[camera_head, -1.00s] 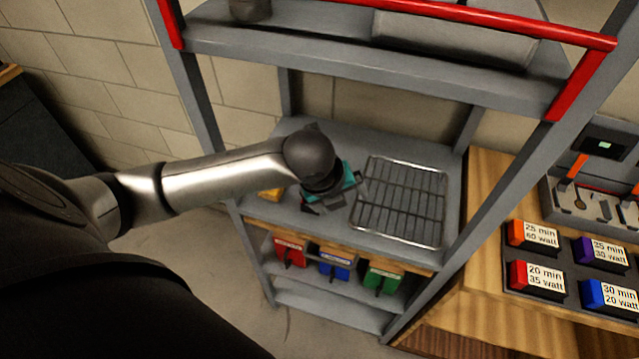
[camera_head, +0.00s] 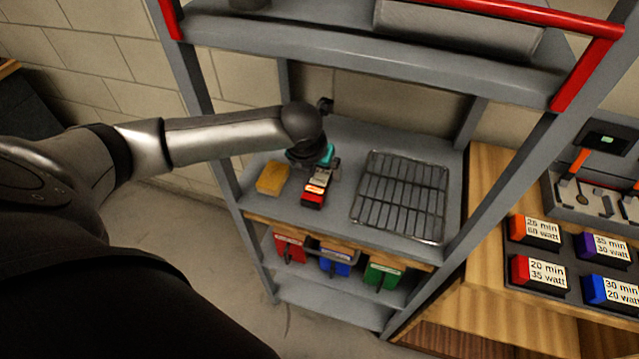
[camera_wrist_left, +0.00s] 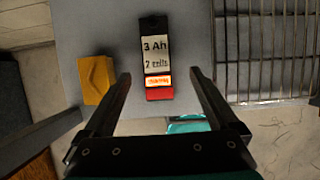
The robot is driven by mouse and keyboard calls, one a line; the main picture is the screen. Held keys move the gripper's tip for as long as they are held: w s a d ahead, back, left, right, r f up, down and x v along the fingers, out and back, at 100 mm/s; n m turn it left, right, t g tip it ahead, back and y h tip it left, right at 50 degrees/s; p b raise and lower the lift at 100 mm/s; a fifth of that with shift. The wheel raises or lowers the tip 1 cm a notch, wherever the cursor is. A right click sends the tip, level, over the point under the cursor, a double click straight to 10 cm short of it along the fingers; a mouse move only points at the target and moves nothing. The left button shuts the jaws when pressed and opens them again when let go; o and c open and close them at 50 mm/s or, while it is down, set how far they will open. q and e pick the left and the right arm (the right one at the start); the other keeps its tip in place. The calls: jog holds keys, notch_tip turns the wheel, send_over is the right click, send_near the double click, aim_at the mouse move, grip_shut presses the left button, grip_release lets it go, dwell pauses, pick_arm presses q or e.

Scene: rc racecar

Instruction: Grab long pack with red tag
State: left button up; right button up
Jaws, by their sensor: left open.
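The long pack (camera_head: 316,187) lies on the middle shelf between a yellow block and a wire rack. It is dark with a pale label and a red end toward the shelf's front. In the left wrist view the pack (camera_wrist_left: 156,52) reads "3 Ah 2 cells", with an orange tag beside the red end. My left gripper (camera_wrist_left: 160,75) is open; its fingers show on either side of the pack's red end, apart from it. In the head view my wrist (camera_head: 305,152) is at the pack's far end, and the fingers are mostly hidden. My right gripper is not in view.
The yellow block (camera_head: 272,178) is left of the pack, and the wire rack (camera_head: 402,197) is to the right. Red, blue and green bins (camera_head: 382,276) hang below. A shelf post (camera_head: 196,100) stands at left, and the upper shelf (camera_head: 380,55) is overhead.

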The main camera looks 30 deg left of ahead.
aim_at(319, 179)
pick_arm(q)
jog(key=shift+a+b+x, duration=0.15)
jog(key=shift+b+x, duration=0.2)
jog(key=shift+x, duration=1.25)
jog(key=shift+a+b+x, duration=0.1)
jog(key=shift+b+x, duration=0.2)
jog(key=shift+x, duration=1.35)
jog(key=shift+c, duration=0.3)
grip_shut()
